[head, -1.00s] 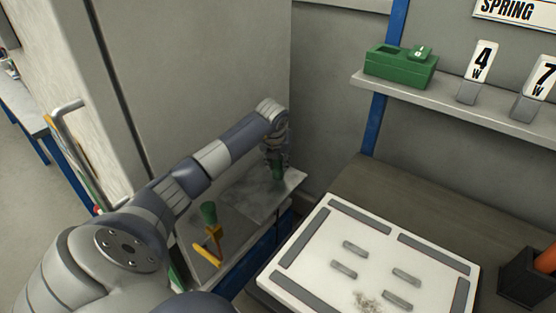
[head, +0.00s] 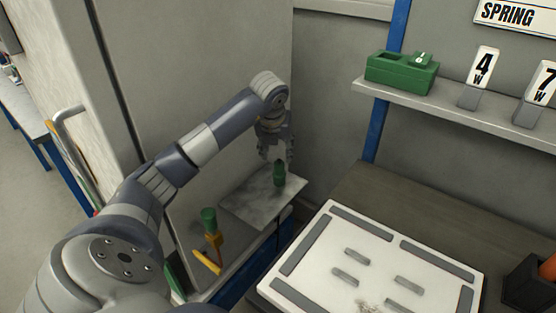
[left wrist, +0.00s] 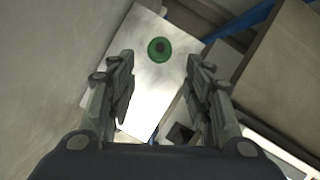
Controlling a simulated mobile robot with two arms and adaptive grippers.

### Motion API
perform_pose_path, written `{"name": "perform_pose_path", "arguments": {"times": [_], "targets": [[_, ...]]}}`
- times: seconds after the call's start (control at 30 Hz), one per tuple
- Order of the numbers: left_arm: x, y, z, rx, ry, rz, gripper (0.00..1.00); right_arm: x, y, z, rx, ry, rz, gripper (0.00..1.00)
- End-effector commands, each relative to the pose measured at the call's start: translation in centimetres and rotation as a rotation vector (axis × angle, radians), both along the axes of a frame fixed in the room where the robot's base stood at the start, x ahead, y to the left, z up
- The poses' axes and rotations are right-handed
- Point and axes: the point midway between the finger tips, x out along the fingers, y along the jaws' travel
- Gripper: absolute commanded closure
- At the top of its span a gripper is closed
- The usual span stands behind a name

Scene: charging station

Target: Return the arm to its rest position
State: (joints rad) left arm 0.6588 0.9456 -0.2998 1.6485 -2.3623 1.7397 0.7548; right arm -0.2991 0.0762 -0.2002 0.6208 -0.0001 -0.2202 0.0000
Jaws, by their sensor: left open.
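My left arm comes in from the left in the head view. Its gripper (head: 276,153) points down above a green object (head: 280,174) that stands on a grey metal plate (head: 243,207). In the left wrist view the two fingers (left wrist: 160,85) are spread apart with nothing between them. The green object (left wrist: 159,49) shows there as a round top with a dark centre, beyond the fingertips and apart from them. My right gripper is not in view.
A white board (head: 330,238) with grey strips lies at the right. A shelf (head: 460,115) above holds a green box (head: 400,72) and number signs. A tall grey cabinet wall (head: 200,80) is close behind my arm.

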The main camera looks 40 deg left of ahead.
Motion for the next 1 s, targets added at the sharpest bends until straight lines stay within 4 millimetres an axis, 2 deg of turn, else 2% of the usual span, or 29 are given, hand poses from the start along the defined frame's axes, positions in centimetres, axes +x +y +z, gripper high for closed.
{"name": "perform_pose_path", "arguments": {"times": [0.07, 0.2, 0.77, 0.87, 1.0], "targets": [[-0.2, -0.2, 1.0, 0.002, -0.003, 0.000, 0.54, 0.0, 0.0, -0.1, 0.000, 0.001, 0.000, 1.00], [-0.6, -0.4, 1.7, 0.000, 0.000, 0.000, 0.54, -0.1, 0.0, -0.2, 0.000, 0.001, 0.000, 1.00], [-0.6, -0.4, 1.8, 0.000, 0.000, 0.000, 0.54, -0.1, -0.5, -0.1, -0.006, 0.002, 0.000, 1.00], [-0.6, -0.4, 2.5, 0.000, 0.000, 0.000, 0.54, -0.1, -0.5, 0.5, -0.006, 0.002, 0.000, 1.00], [-0.6, -0.4, 5.0, 0.001, -0.001, 0.000, 0.54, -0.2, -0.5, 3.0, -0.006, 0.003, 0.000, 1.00]]}}
